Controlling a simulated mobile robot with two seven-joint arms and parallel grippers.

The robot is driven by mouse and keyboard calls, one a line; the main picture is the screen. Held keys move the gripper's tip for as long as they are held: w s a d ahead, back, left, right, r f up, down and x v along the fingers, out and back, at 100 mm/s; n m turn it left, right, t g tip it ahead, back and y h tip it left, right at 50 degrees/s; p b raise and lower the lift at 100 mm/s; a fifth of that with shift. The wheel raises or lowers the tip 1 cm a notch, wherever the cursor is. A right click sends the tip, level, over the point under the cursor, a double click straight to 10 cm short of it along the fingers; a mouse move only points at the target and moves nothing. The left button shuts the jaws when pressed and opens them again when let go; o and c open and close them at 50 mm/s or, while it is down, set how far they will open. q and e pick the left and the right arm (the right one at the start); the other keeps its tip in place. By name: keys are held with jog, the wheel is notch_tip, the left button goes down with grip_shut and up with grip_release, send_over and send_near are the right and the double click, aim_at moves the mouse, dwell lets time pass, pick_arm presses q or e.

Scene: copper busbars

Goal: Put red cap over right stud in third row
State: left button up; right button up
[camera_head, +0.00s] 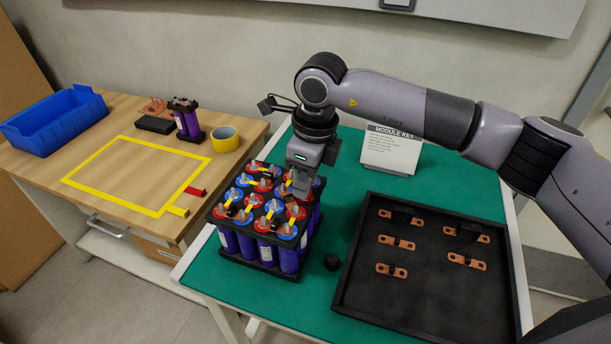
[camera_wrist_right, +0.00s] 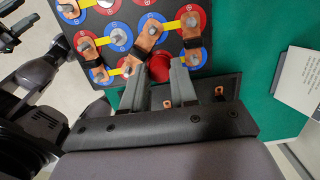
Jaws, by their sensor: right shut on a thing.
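The battery module (camera_head: 265,255), a block of purple cells with red and blue ringed tops, stands on the green mat. My right gripper (camera_head: 302,186) is over its back right part, pointing down. In the right wrist view the gripper's fingers (camera_wrist_right: 162,84) are shut on the red cap (camera_wrist_right: 159,67), at the edge of the module tops (camera_wrist_right: 120,37). The cap is hidden in the head view, and whether it touches a stud cannot be told. Copper busbars (camera_wrist_right: 149,34) and yellow strips link the tops. My left gripper is not in view.
A black tray (camera_head: 348,290) with several copper busbars (camera_head: 397,242) lies to the right. A module key sign (camera_head: 391,152) stands behind.

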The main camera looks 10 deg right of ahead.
jog(key=shift+f, duration=0.15)
jog(key=shift+f, duration=0.15)
jog(key=o, duration=0.9)
jog(key=shift+r+p, duration=1.4)
jog(key=shift+r, duration=1.7)
